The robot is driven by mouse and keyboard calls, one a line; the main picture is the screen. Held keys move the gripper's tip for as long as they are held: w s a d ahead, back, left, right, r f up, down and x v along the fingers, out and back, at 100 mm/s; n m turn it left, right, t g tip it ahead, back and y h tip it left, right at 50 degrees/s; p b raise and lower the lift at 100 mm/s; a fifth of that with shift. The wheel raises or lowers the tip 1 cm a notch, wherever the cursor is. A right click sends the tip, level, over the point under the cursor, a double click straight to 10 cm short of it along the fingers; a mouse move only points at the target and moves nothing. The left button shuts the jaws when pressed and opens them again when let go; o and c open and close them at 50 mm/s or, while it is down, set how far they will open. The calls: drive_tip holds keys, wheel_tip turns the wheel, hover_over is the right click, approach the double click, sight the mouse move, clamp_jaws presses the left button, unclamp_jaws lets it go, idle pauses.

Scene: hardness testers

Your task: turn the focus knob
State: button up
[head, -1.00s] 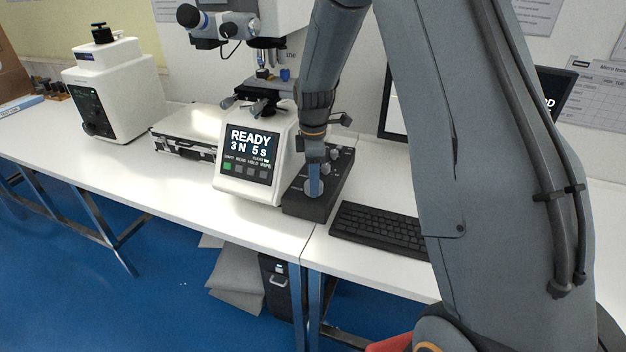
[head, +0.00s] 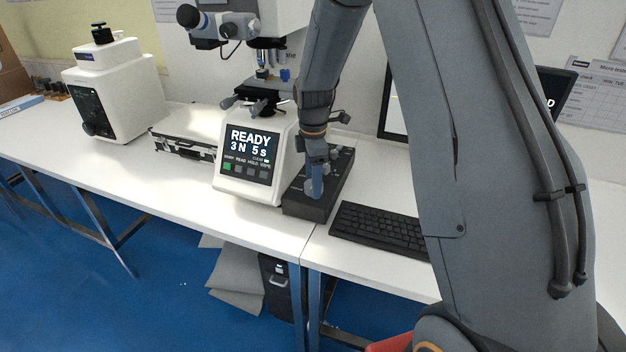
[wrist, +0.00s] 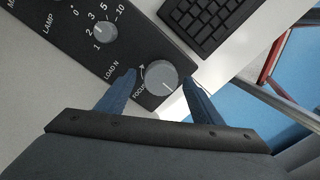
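The focus knob (wrist: 161,78) is a round grey dial with a white mark, at the near end of the black control box (wrist: 122,50). The word FOCUS and a curved arrow are printed beside it. In the wrist view my gripper (wrist: 160,80) has one blue finger on each side of the knob, with a small gap showing at each side. In the head view my gripper (head: 315,182) points down over the near end of the box, and its fingers partly hide the knob.
The load dial (wrist: 103,31) is farther along the box. A keyboard (head: 382,230) lies close to its right. The tester with the READY screen (head: 249,142) stands close to its left. The table's front edge is near.

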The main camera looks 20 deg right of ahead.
drive_tip(key=shift+r+b, duration=1)
drive_tip(key=shift+r, duration=2.85)
drive_tip(key=s+f+m+t, duration=0.1)
drive_tip(key=s+m, duration=1.6)
drive_tip(key=s, duration=0.7)
drive_tip(key=shift+d+f, duration=0.15)
drive_tip(key=shift+f, duration=0.2)
